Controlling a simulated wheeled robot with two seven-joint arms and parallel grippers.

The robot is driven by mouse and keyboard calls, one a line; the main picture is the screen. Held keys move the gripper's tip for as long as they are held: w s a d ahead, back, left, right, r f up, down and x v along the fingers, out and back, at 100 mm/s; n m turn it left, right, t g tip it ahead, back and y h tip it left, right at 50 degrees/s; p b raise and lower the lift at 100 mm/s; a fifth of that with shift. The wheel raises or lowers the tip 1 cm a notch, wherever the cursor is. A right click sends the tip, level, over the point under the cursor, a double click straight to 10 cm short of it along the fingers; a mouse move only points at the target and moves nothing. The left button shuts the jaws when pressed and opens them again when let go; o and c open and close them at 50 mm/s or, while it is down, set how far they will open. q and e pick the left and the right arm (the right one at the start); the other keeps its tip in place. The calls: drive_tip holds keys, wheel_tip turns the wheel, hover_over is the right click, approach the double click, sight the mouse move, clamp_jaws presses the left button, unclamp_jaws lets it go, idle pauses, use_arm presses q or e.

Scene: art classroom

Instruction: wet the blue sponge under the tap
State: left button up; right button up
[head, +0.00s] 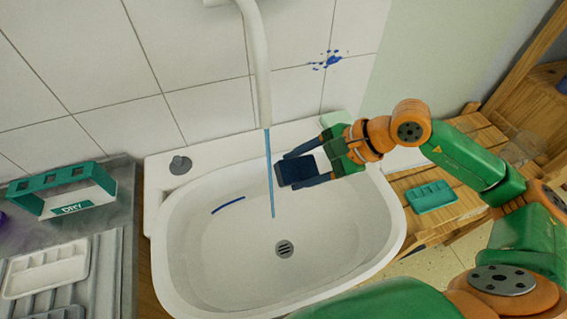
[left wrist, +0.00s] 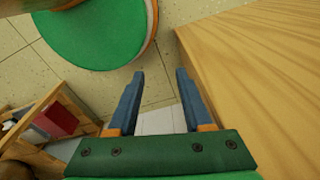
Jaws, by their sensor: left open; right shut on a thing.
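The blue sponge (head: 296,171) is dark blue and held between the fingers of my right gripper (head: 305,170), over the white sink basin (head: 330,235). The tap (head: 258,70) comes down from the top, and a thin blue stream of water (head: 270,175) falls from it into the basin. The sponge is just right of the stream; I cannot tell whether they touch. In the left wrist view my left gripper (left wrist: 158,85) is open and empty, above the floor beside a wooden surface.
A green-and-white holder marked DRY (head: 78,205) and a white tray (head: 45,270) stand on the left counter. A round knob (head: 180,165) sits on the sink's back rim. A teal tray (head: 431,196) lies on the wooden slatted bench (head: 450,150) at the right.

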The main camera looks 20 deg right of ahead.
use_arm(q)
wheel_tip(320, 180, down, 5)
drive_tip(key=b, duration=0.4)
drive_tip(key=shift+f+b, duration=0.2)
drive_tip(key=shift+b, duration=0.15)
use_arm(e)
drive_tip(key=s+d, duration=0.1)
drive_tip(key=s, duration=0.1)
drive_tip(key=s+d, duration=0.1)
drive_tip(key=s, duration=0.1)
drive_tip(key=shift+d, duration=0.2)
use_arm(q)
wheel_tip(320, 180, down, 7)
drive_tip(key=b, duration=0.6)
drive_tip(key=shift+r+b, duration=0.15)
drive_tip(key=shift+b, duration=0.2)
use_arm(e)
drive_tip(key=s+d+r, duration=0.2)
drive_tip(key=s+r, duration=0.2)
drive_tip(key=shift+d, duration=0.3)
use_arm(q)
drive_tip(key=shift+c, duration=0.3)
